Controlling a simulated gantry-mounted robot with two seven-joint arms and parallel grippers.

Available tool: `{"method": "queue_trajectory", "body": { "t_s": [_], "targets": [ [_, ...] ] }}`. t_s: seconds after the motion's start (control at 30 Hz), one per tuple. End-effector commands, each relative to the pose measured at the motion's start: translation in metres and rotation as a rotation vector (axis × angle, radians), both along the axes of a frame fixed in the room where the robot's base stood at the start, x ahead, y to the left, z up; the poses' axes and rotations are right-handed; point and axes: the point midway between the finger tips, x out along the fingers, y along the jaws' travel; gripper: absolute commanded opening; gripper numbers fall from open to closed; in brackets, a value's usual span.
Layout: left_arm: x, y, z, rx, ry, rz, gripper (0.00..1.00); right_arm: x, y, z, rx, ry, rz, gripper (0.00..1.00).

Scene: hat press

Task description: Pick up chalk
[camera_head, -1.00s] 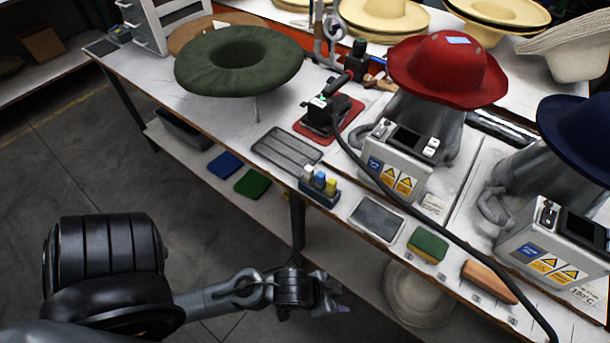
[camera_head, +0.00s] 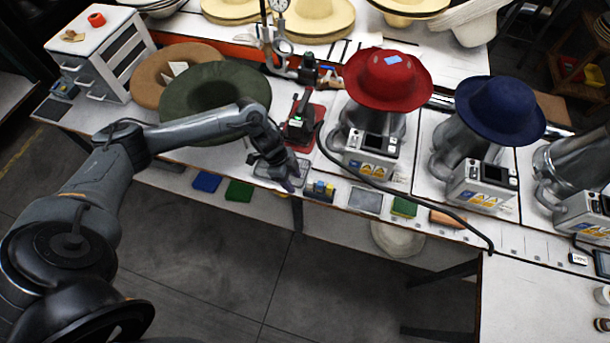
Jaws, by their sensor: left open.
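A small dark blue holder (camera_head: 320,196) stands near the front edge of the workbench. Short blue, whitish and yellow pieces that look like the chalk (camera_head: 319,187) stand in it. My left gripper (camera_head: 291,181) is open, just left of the holder and over the right part of a grey ribbed tray (camera_head: 262,170). It looks empty and apart from the chalk, though its height above the bench is hard to tell. My right gripper is not in view.
A black iron on a red mat (camera_head: 297,128) stands behind the gripper. A green felt hat (camera_head: 195,85) lies partly behind my left forearm. A red hat (camera_head: 388,80) sits on a press to the right, and a black cable crosses the bench. A grey pad (camera_head: 365,200) lies right of the holder.

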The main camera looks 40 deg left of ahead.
Motion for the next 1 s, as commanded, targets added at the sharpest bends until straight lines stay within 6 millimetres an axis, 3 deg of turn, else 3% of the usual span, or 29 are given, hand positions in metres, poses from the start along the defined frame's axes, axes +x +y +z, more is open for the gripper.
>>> {"method": "queue_trajectory", "body": {
  "t_s": [0.03, 0.17, 0.5, 0.77, 1.0],
  "targets": [
    [0.01, 0.004, 0.02, 0.007, -0.023, 0.003, 0.52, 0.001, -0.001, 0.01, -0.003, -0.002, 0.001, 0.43],
    [0.026, 0.004, 0.032, 0.008, -0.054, 0.004, 0.52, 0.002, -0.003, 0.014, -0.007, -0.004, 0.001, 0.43],
    [0.037, -0.011, -0.004, 0.009, -0.062, 0.005, 0.52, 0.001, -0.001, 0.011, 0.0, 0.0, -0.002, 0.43],
    [0.04, -0.015, -0.017, 0.009, -0.062, 0.005, 0.52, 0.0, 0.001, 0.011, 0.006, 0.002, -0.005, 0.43],
    [0.051, -0.023, -0.043, 0.007, -0.061, 0.006, 0.52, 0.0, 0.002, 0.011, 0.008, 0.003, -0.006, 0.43]
  ]
}}
